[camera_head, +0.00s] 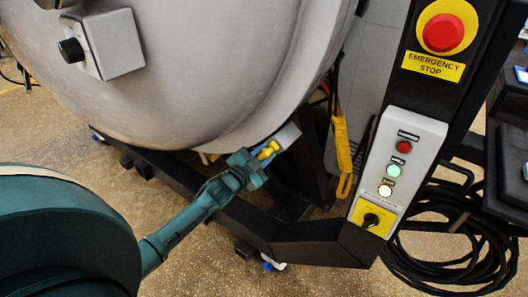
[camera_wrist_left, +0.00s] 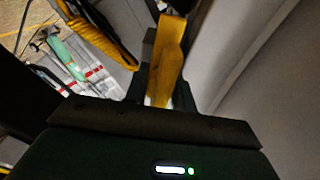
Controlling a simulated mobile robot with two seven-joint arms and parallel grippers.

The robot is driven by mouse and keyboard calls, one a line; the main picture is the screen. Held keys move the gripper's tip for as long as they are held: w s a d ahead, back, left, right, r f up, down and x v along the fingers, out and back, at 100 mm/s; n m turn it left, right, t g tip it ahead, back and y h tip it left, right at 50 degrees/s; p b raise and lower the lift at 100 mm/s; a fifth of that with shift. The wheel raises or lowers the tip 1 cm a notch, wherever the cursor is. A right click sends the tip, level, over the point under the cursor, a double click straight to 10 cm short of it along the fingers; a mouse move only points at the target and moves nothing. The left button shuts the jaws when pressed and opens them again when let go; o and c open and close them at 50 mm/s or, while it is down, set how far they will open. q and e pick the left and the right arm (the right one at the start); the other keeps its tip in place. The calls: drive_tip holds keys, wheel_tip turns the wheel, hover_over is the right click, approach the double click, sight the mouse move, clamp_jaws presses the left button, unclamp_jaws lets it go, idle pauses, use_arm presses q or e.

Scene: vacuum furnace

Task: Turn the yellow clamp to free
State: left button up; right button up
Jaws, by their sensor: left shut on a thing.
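The yellow clamp (camera_head: 268,150) sits at the lower right edge of the large grey furnace door (camera_head: 200,70), by the rim. My left gripper (camera_head: 258,162) reaches it from the lower left and is shut on it; only small yellow parts show past the fingers. In the left wrist view the clamp (camera_wrist_left: 168,55) is a long yellow bar standing between the fingers, its lower end hidden by the gripper body. My right gripper is in neither view.
A control post on the right carries a red emergency stop button (camera_head: 440,33) and a panel (camera_head: 402,160) with lights and a yellow-backed switch (camera_head: 371,219). Coiled black cables (camera_head: 450,245) lie behind it. A yellow strap (camera_head: 342,150) hangs right of the clamp. A black frame (camera_head: 310,245) runs below.

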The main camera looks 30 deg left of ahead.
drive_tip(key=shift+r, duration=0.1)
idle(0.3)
use_arm(q)
drive_tip(key=o, duration=0.7)
